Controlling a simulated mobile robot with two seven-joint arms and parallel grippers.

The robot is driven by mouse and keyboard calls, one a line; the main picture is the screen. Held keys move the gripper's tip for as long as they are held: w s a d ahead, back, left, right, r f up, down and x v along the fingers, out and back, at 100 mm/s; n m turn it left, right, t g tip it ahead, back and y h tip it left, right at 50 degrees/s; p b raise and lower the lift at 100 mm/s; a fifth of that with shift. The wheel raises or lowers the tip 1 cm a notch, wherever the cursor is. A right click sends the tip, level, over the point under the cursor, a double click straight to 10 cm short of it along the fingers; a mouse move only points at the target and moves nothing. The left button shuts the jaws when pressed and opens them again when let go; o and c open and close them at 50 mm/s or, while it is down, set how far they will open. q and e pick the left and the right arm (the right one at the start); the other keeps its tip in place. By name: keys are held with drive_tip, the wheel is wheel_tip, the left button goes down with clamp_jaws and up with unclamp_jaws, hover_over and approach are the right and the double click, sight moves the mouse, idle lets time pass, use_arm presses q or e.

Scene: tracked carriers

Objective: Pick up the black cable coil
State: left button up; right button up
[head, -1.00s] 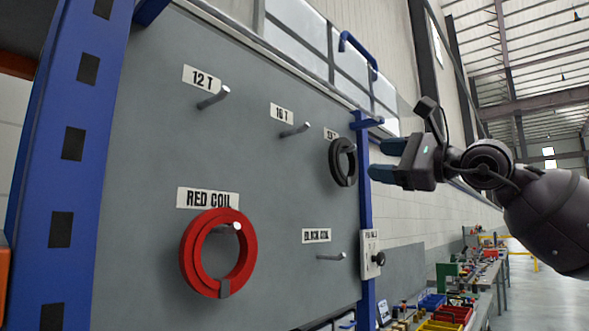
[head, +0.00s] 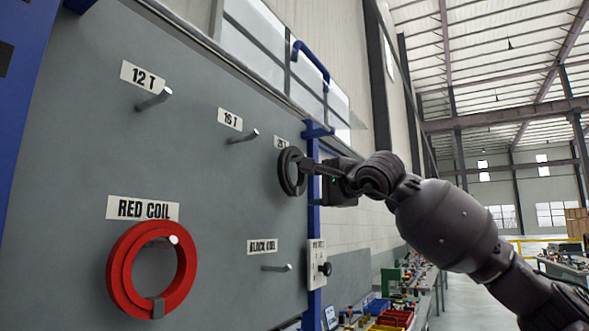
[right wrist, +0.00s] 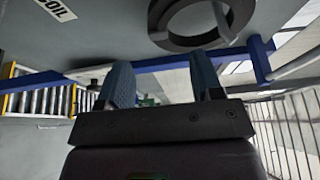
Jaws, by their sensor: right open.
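The black cable coil (head: 284,173) hangs upright near the right edge of the grey panel (head: 200,190), under a small label that is partly hidden. My right gripper (head: 314,169) is just to the right of the coil, fingers pointing toward it. In the right wrist view the coil (right wrist: 188,42) is at the top, beyond the open blue fingers (right wrist: 163,78), with nothing visible between them. I cannot tell whether a finger touches the coil. My left gripper is not in view.
A red coil (head: 119,270) hangs at lower left. The 12 T (head: 153,100), 16 T (head: 243,136) and black-coil (head: 277,268) pegs are bare. A blue post (head: 313,230) with a switch box (head: 317,262) edges the panel. A cluttered bench (head: 412,285) stands behind.

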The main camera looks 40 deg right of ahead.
sight(296, 191)
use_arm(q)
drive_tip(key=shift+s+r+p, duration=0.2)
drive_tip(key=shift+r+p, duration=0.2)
use_arm(e)
drive_tip(key=shift+w, duration=1.2)
drive_tip(key=shift+w+d+r+p, duration=0.15)
drive_tip(key=shift+w+p, duration=0.8)
drive_tip(key=shift+w, duration=0.9)
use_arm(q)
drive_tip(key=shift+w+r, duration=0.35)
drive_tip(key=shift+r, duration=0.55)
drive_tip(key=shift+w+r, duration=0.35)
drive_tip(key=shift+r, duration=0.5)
use_arm(e)
drive_tip(key=shift+w+d+f, duration=0.1)
drive_tip(key=shift+w+f, duration=0.1)
drive_tip(key=shift+w, duration=0.6)
drive_tip(key=c, duration=1)
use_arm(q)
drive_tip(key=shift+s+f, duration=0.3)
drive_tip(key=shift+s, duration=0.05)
use_arm(e)
drive_tip(key=shift+c, duration=0.2)
